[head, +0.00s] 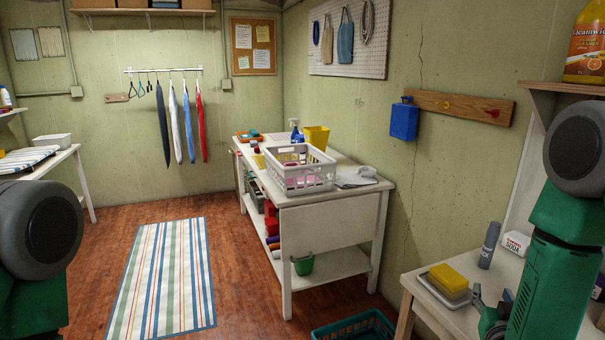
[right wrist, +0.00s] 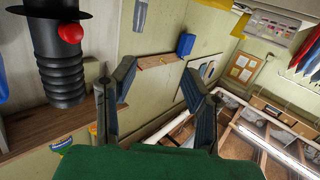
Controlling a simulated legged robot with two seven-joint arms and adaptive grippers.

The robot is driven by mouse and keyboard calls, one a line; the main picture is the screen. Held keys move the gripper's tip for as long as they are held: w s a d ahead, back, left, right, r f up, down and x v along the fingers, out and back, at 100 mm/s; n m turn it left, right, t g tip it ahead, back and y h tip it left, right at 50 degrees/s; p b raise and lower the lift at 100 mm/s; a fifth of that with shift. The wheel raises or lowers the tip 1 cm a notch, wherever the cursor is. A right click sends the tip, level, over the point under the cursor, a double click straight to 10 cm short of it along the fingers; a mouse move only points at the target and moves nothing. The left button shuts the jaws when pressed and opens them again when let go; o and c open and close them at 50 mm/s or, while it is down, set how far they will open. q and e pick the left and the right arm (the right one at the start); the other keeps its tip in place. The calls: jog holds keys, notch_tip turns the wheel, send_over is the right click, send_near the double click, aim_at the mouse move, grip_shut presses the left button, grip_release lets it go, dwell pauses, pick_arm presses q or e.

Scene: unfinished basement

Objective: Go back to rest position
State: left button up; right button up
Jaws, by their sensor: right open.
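My right gripper shows in the head view (head: 491,303) low at the right, in front of the small side table, partly hidden by my own green arm. In the right wrist view (right wrist: 160,74) its two dark fingers stand wide apart with nothing between them. Of my left arm, only a grey joint and green link show at the left edge of the head view. The left gripper is out of view.
The side table (head: 414,283) bears a yellow sponge (head: 450,277) on a tray and a grey bottle (head: 489,245). A white workbench (head: 331,227) with a basket (head: 300,180) stands ahead. A teal crate (head: 353,328) is below. The striped rug (head: 165,280) is clear.

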jog(key=s+a+f+n+g+y, duration=0.25)
jog(key=s+a+f, duration=0.2)
jog(key=f, duration=0.35)
jog(key=s+a+f+n+g+y, duration=0.1)
jog(key=s+a+f+g+y, duration=0.25)
jog(key=s+f, duration=0.35)
jog(key=s+a+f+n+g+y, duration=0.1)
jog(key=s+a+f+g, duration=0.15)
jog(key=s, duration=0.45)
jog(key=s+a+f+n+g, duration=0.1)
jog(key=s+a+f+g, duration=0.15)
jog(key=s, duration=0.35)
jog(key=s+a+f+g+y, duration=0.1)
jog(key=s+a+f+g, duration=0.1)
jog(key=s+g, duration=0.35)
pick_arm(q)
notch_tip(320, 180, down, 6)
jog(key=b, duration=0.6)
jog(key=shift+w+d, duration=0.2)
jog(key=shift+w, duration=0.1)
pick_arm(e)
jog(key=shift+t, duration=0.95)
jog(key=f, duration=0.5)
jog(key=shift+s+d+f, duration=0.15)
jog(key=shift+d+f, duration=0.1)
jog(key=shift+f, duration=0.15)
